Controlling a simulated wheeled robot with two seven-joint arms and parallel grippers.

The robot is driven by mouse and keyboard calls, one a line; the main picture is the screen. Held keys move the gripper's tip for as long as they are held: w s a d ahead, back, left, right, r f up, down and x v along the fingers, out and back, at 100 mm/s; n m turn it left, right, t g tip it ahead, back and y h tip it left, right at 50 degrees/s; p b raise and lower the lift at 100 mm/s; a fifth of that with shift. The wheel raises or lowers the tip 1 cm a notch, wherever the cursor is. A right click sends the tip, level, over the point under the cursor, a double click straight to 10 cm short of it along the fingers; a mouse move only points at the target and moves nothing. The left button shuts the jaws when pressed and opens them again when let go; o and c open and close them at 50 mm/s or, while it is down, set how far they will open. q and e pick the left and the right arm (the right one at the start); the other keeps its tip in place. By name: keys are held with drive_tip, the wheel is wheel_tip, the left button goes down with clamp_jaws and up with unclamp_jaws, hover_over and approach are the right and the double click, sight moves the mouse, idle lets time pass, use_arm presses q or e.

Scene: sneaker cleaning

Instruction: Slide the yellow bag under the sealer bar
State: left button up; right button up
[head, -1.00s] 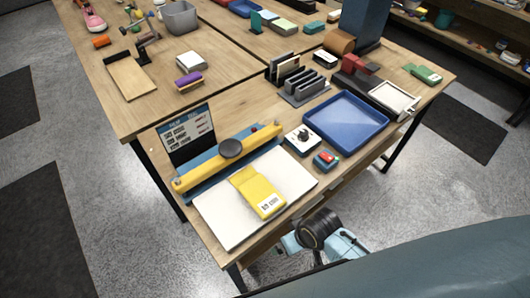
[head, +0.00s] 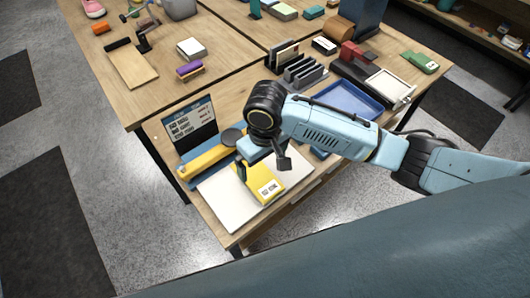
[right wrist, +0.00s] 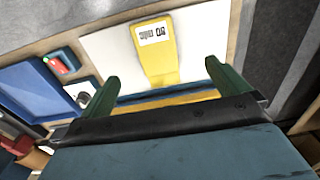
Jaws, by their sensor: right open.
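The yellow bag (head: 268,190) with a white label lies flat on the white board (head: 225,205) in front of the sealer. The sealer has a yellow bar (head: 203,161) on a blue base, with a round dark knob (head: 232,136). My right gripper (head: 263,166) is open and empty above the bag's sealer-side end, and my arm hides part of the bag and bar. In the right wrist view, the fingers (right wrist: 160,80) stand apart on either side of the bag (right wrist: 160,60), with the sealer bar (right wrist: 165,101) just below it. My left gripper is not in view.
A blue tray (head: 352,101) lies right of the sealer, partly behind my arm. The wrist view shows a white knob box (right wrist: 80,92) and a small red-topped blue box (right wrist: 60,65) beside the board. A dark sign (head: 188,130) stands behind the sealer.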

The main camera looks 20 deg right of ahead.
sight(254, 172)
drive_tip(key=f, duration=0.8)
drive_tip(key=f+b, duration=0.1)
drive_tip(key=f, duration=0.3)
drive_tip(key=shift+w+d+f, duration=0.15)
drive_tip(key=shift+d+f, duration=0.15)
drive_tip(key=shift+f, duration=0.05)
drive_tip(key=c, duration=1)
drive_tip(key=shift+w+a+b, duration=0.2)
drive_tip(key=shift+w+b, duration=0.1)
drive_tip(key=shift+w, duration=0.35)
drive_tip(key=shift+w+a+b, duration=0.25)
drive_tip(key=shift+w+b, duration=0.05)
drive_tip(key=shift+w, duration=0.3)
drive_tip(key=shift+w+a+b, duration=0.2)
drive_tip(key=shift+w+b, duration=0.1)
drive_tip(key=shift+w, duration=0.35)
drive_tip(key=shift+c, duration=0.2)
drive_tip(key=shift+w, duration=0.15)
drive_tip(key=shift+w+a, duration=0.2)
drive_tip(key=shift+w, duration=0.2)
